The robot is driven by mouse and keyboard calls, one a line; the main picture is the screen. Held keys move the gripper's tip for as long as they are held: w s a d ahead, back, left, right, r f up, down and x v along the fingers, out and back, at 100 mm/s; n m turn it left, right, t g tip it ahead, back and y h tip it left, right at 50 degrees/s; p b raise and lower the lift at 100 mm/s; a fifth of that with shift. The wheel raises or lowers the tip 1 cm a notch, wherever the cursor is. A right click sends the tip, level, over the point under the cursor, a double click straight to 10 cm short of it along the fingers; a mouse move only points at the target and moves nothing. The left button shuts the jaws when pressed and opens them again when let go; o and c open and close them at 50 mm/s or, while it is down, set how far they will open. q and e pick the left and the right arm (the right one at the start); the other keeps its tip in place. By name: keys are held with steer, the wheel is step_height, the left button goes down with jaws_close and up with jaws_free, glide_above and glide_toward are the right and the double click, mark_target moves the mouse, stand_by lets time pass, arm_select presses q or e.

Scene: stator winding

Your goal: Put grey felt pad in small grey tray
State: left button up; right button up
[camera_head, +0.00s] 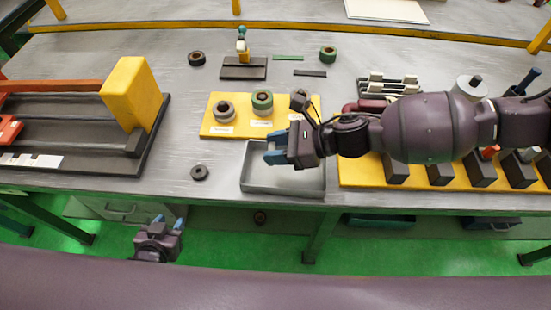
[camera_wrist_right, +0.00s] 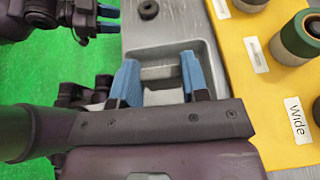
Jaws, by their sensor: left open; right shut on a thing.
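The small grey tray (camera_head: 285,184) lies at the front edge of the table, and part of it shows in the right wrist view (camera_wrist_right: 203,52). My right gripper (camera_head: 268,151) is above the tray. In the right wrist view its blue fingers (camera_wrist_right: 160,65) are shut on a small grey piece (camera_wrist_right: 160,73), which looks like the grey felt pad. In the head view the pad is hidden by the gripper. I cannot tell whether it touches the tray floor. My left gripper (camera_head: 167,222) is open and empty, in front of the table edge, away from the tray.
A yellow board (camera_head: 212,130) with labelled tape rolls stands just behind the tray. A dark ring (camera_head: 199,173) lies left of it. A yellow rack (camera_head: 365,178) with dark blocks stands to the right. A black fixture with a yellow block (camera_head: 132,90) fills the left.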

steer(key=shift+f, duration=2.35)
steer(key=shift+f+b, duration=0.2)
steer(key=shift+b, duration=0.15)
steer(key=o, duration=0.9)
steer(key=shift+r, duration=0.15)
steer(key=shift+d+r, duration=0.15)
steer(key=shift+d, duration=0.1)
steer(key=v, duration=1.1)
steer(key=shift+d, duration=0.25)
